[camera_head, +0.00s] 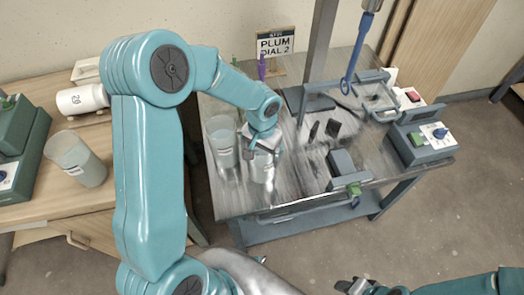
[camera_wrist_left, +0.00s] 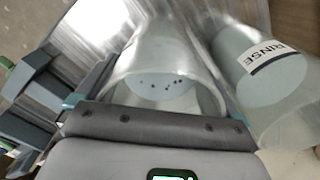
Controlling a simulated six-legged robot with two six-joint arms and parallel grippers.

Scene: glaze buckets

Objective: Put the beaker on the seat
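A clear beaker (camera_head: 262,169) with pale content is upright at the left part of the grey table. My left gripper (camera_head: 262,146) is at its upper part. In the left wrist view the beaker (camera_wrist_left: 165,75) sits between the fingers, which lie against both sides with no clear gap. Its base appears at or close to the tabletop. The seat is not marked; the grey square frame (camera_head: 378,100) at the back right of the table may be it, but I cannot tell. My right gripper (camera_head: 355,287) is at the bottom edge, partly cut off, its opening unclear.
Another beaker (camera_head: 222,140) stands close left; a RINSE-labelled one shows in the wrist view (camera_wrist_left: 270,65). A blue rod (camera_head: 356,52) hangs from a stand. A knob box (camera_head: 424,140) and grey block (camera_head: 342,165) are right. A beaker (camera_head: 76,160) stands on the wooden table.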

